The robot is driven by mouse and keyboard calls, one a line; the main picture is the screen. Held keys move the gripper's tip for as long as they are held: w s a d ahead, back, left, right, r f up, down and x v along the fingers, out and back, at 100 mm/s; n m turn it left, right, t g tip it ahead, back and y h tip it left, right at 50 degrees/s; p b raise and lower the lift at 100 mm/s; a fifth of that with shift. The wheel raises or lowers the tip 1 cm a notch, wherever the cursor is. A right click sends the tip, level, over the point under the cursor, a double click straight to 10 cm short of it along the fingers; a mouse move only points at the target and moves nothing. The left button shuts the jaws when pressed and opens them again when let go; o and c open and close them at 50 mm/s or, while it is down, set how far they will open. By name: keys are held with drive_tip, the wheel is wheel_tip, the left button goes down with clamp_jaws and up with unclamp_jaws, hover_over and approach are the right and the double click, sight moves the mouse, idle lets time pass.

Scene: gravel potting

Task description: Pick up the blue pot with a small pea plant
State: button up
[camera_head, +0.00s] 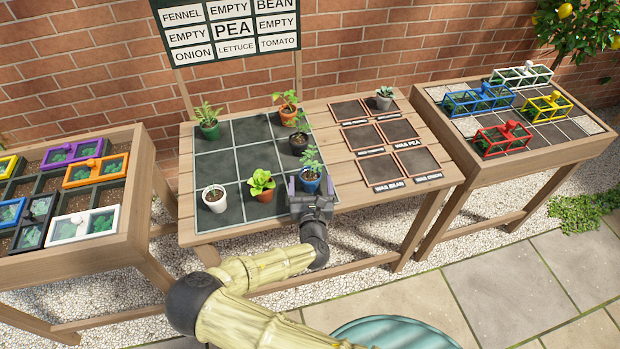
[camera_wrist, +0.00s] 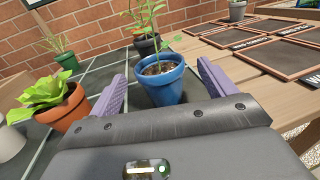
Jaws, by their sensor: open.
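The blue pot (camera_head: 311,182) with a small green plant (camera_head: 311,160) stands upright at the near right corner of the dark gridded mat (camera_head: 225,166). In the wrist view the blue pot (camera_wrist: 163,84) is straight ahead, between my gripper's two purple fingers. My gripper (camera_head: 312,190) is open, with one finger on each side of the pot. The pot's far side is hidden.
A terracotta pot with a lettuce-like plant (camera_head: 262,186) stands close on the left. A white pot (camera_head: 215,198) is further left. A black pot (camera_head: 299,143) stands behind, and a green pot (camera_head: 209,128) at far left. Dark framed trays (camera_head: 358,138) lie to the right.

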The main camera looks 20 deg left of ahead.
sight(310, 178)
drive_tip(key=p+x, duration=0.1)
drive_tip(key=x, duration=0.4)
drive_tip(key=shift+s, duration=0.1)
idle(0.3)
drive_tip(key=c, duration=1.1)
drive_tip(key=shift+r, duration=0.15)
wheel_tip(310, 178, up, 10)
drive_tip(key=shift+f, duration=0.1)
